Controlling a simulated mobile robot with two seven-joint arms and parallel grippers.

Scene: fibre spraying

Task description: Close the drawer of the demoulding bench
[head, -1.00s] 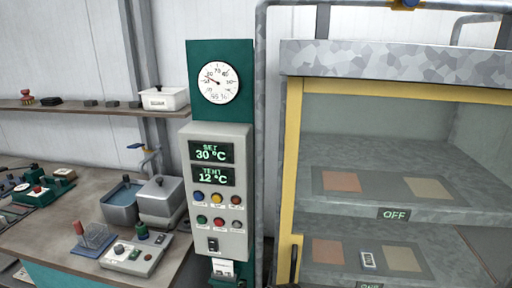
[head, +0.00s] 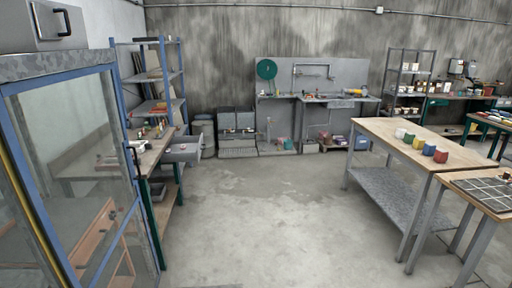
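A workbench (head: 150,152) with a wooden top stands along the left side, beyond the glass-doored cabinet. A grey drawer (head: 184,151) sticks out from its right-hand side, pulled open into the aisle. I cannot read any label that names this bench as the demoulding bench. The inside of the drawer is too small to make out. Neither of my grippers is in view.
A blue-framed glass cabinet (head: 75,165) fills the near left. A wooden-topped table (head: 395,133) with several coloured cups stands on the right. Grey bins (head: 237,130) and a sink bench (head: 338,100) line the back wall. The concrete floor (head: 250,215) between is clear.

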